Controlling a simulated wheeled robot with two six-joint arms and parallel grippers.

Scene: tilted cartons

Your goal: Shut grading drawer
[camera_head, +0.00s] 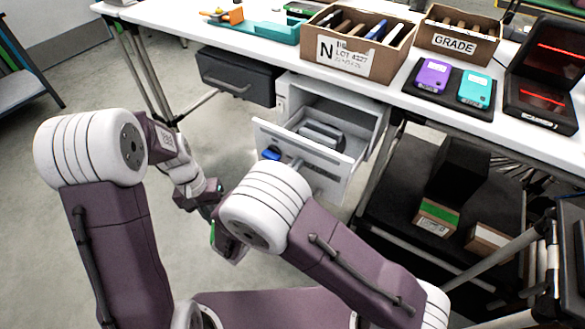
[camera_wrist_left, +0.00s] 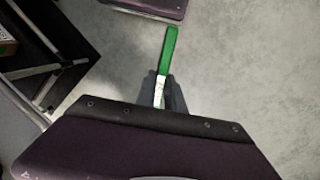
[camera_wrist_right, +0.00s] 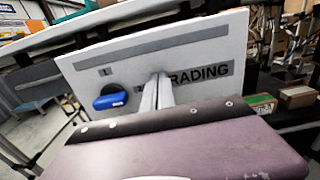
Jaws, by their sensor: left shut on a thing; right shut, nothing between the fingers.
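The grading drawer (camera_head: 318,168) is a pale grey drawer, pulled out of its cabinet (camera_head: 352,103) under the bench, with dark items lying inside. Its front shows in the right wrist view (camera_wrist_right: 210,26), with a GRADING label (camera_wrist_right: 205,75) and a blue knob-like piece (camera_wrist_right: 110,98). My right gripper (camera_wrist_right: 160,92) is shut and empty, its fingertips at the drawer front, right of the blue piece; I cannot tell whether they touch. My left gripper (camera_wrist_left: 164,90) is shut on a thin green object (camera_wrist_left: 169,50) above the floor; my right arm partly hides the drawer's lower side in the head view.
A dark closed drawer (camera_head: 238,75) hangs left of the cabinet. On the bench stand an N carton (camera_head: 345,60), a GRADE carton (camera_head: 455,42) and a dark pad (camera_head: 452,103) with two coloured devices. A lower shelf (camera_head: 395,235) holds boxes at right. Floor at left is clear.

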